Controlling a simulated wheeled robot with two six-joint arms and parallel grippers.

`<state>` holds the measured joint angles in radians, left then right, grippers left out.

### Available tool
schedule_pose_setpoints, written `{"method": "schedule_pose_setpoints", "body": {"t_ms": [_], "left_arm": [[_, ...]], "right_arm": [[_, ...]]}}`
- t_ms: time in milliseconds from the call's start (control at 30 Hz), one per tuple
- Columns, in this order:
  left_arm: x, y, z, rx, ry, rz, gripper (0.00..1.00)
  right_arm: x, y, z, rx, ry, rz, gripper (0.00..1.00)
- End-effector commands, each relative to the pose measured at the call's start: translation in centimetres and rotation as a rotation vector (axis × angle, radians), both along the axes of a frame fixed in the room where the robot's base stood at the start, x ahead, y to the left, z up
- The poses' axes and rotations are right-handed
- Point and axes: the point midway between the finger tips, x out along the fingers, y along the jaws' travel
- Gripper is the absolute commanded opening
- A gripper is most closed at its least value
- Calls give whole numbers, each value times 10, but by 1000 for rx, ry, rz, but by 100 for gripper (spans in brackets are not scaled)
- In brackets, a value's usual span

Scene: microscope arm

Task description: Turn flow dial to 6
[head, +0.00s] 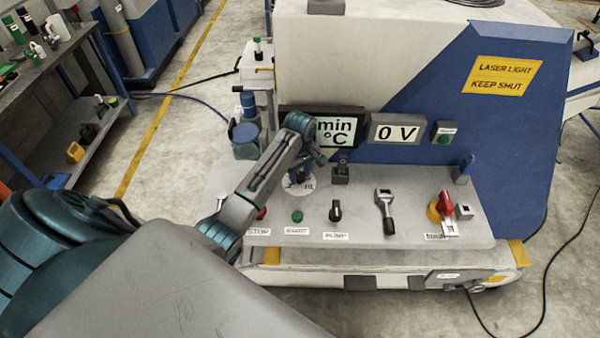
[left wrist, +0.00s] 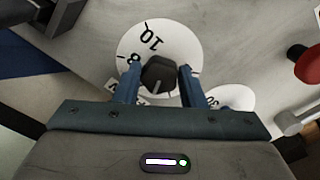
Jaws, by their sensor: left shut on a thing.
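The flow dial shows in the left wrist view as a dark faceted knob (left wrist: 159,75) on a round white scale plate (left wrist: 160,42). A "10" and part of an "8" are readable on the plate; the other numbers are hidden by my fingers. My left gripper (left wrist: 160,84) has its two blue fingers on either side of the knob, shut on it. In the head view my left gripper (head: 304,172) is over the white dial plate (head: 296,190) on the panel, and the arm hides much of the dial. My right gripper is not in view.
The grey panel (head: 400,222) also carries a green button (head: 297,216), a black pump knob (head: 336,211), a wrench-shaped handle (head: 385,209) and a red-handled switch (head: 445,205). Display screens (head: 396,131) stand behind it. A second white plate (left wrist: 228,98) lies close beside the dial.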

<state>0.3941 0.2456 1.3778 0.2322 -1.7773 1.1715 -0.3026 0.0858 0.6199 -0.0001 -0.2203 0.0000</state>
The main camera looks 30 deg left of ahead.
Motion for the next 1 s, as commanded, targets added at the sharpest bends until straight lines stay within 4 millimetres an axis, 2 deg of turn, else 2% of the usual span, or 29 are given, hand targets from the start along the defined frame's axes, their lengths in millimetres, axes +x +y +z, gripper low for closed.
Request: {"method": "schedule_pose_setpoints", "body": {"t_ms": [433,800,833,933,1000], "left_arm": [[-1,2,0,2,0,-375,14],[-1,2,0,3,0,-408,14],[-1,2,0,3,0,-408,39],[-1,2,0,3,0,-407,58],[-1,2,0,2,0,-407,59]], "right_arm": [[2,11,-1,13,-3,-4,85],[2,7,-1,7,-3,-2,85],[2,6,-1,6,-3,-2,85],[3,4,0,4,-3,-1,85],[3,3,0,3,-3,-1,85]]}}
